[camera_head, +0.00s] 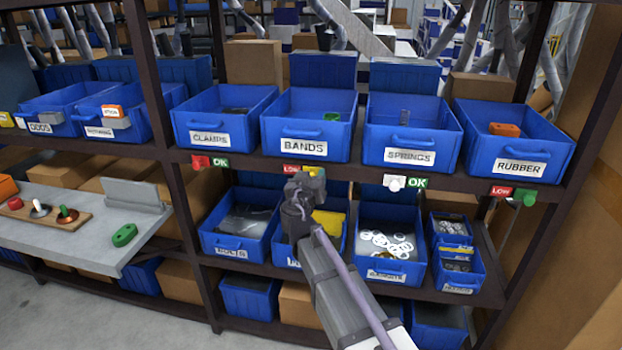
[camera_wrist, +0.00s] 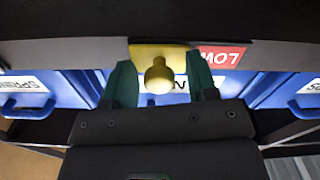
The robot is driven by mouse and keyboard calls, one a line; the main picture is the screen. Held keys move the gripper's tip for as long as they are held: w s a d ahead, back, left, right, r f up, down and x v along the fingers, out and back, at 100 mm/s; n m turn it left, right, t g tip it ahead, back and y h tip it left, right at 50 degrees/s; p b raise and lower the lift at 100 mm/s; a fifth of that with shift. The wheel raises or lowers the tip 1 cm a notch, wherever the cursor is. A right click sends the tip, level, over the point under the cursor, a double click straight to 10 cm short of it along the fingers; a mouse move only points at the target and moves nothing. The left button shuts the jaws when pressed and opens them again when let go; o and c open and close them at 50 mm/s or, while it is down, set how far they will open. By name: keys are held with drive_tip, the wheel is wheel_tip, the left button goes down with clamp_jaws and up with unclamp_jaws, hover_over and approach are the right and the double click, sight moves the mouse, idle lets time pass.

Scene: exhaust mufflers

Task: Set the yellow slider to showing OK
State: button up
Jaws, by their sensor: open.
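The yellow slider (camera_head: 317,172) sits on the shelf edge under the BANDS bin (camera_head: 306,125). It is at the right end of its label, and the red LOW sign (camera_head: 290,169) shows to its left. In the wrist view, which is upside down, the yellow slider's round knob (camera_wrist: 158,78) is in the centre and the red LOW sign (camera_wrist: 222,56) is to its right. My gripper (camera_wrist: 160,84) is open, with one green finger on each side of the knob and visible gaps. In the head view my gripper (camera_head: 297,190) partly hides the slider.
Other sliders line the same edge: red (camera_head: 200,162) showing OK, white (camera_head: 395,183) showing OK, green (camera_head: 529,198) showing LOW. Blue bins stand above and below the edge, with the lower bins (camera_head: 240,242) close under my arm. A grey side table (camera_head: 75,237) stands at left.

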clamp_jaws()
idle(0.5)
